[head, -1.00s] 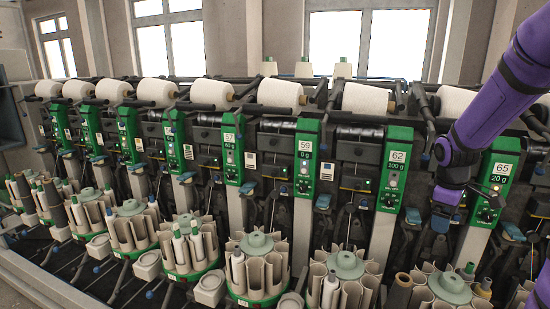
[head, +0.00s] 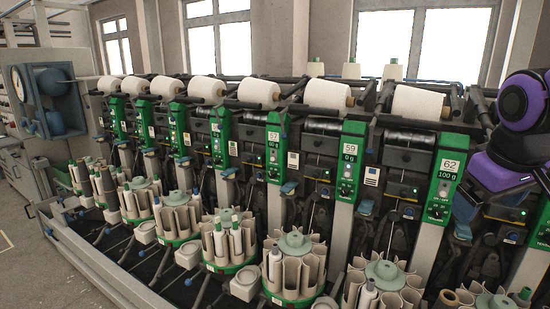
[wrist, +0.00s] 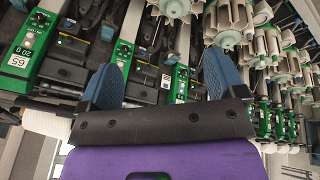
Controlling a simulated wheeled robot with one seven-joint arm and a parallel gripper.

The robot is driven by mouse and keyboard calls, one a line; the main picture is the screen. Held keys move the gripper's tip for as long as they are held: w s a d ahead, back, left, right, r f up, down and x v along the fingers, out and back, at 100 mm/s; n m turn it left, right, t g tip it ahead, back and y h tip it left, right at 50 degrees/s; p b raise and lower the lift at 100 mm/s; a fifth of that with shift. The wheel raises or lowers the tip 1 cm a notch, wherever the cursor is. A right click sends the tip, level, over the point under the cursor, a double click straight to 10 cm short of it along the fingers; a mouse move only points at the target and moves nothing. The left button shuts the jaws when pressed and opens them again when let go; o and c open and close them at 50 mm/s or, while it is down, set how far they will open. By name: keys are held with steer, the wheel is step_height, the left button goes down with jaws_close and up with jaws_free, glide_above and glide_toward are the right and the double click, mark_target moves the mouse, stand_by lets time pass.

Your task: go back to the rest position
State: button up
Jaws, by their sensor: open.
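My gripper (wrist: 160,82) shows in the wrist view with its two blue-grey fingers wide apart and nothing between them.
Round magazines with grey pockets (head: 290,262) stand along the winder's front, some holding bobbins. Green panels marked 57, 59 (head: 349,160) and 62 (head: 447,180) stand between the units. A blue machine part (head: 60,100) is at the far left. Open floor (head: 40,270) lies at the lower left.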

steer(key=s+a+r+m+t+y, duration=0.1)
steer(key=s+a+r, duration=0.1)
steer(key=s+a, duration=0.2)
steer(key=shift+s+a+m+y, duration=0.3)
steer(key=shift+s+a+y, duration=0.1)
steer(key=shift+s, duration=1.4)
